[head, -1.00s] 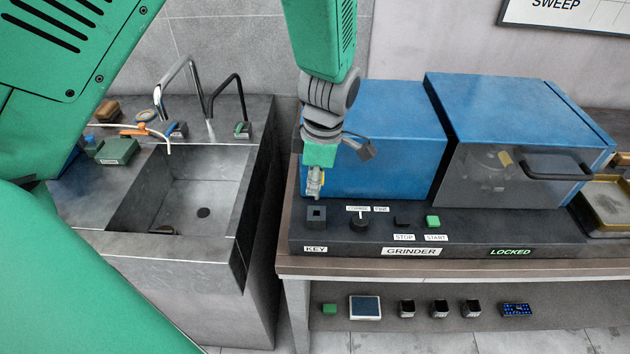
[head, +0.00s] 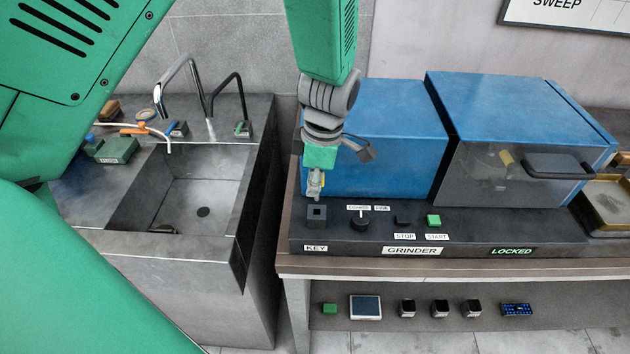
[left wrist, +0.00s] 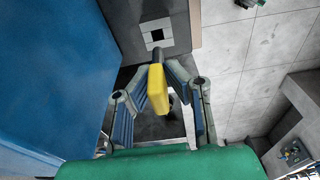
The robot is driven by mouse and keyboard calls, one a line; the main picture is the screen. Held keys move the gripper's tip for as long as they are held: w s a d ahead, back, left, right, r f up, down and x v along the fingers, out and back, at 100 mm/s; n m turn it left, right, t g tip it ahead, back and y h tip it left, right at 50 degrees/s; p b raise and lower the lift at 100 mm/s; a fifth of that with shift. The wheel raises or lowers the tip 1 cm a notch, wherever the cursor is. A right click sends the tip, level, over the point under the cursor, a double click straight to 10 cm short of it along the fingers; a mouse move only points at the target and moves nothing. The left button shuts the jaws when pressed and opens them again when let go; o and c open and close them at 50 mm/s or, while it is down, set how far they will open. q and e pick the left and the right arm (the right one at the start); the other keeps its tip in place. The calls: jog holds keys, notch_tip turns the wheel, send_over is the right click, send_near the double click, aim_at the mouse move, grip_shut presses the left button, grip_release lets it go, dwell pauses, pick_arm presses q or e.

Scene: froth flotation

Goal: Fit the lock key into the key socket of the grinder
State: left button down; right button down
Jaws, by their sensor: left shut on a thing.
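My left gripper (head: 316,188) points down in front of the blue grinder (head: 390,150), just above and behind the key socket (head: 317,213). In the left wrist view its two fingers (left wrist: 163,95) are shut on the yellow lock key (left wrist: 159,90), whose dark shaft reaches toward the socket. The key looks apart from the hole, but the exact gap is hard to tell. In the head view the key is mostly hidden by the gripper. My right gripper is not in view.
The grinder's panel has a dial (head: 361,220), a stop button (head: 403,220), a green start button (head: 433,220) and a lit LOCKED sign (head: 512,251). A sink (head: 190,190) with taps stands at left. Small items lie on the shelf (head: 385,320) below.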

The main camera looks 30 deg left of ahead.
aim_at(315, 199)
pick_arm(q)
jog(key=shift+f+b, duration=1.55)
jog(key=shift+f, duration=1.6)
jog(key=c, duration=1.5)
grip_release()
jog(key=shift+w+r, duration=0.1)
jog(key=shift+r, duration=0.3)
jog(key=r, duration=0.4)
jog(key=d+r, duration=0.1)
jog(key=r, duration=0.1)
jog(key=shift+w+r, duration=0.15)
jog(key=shift+r, duration=0.1)
jog(key=shift+f, duration=0.15)
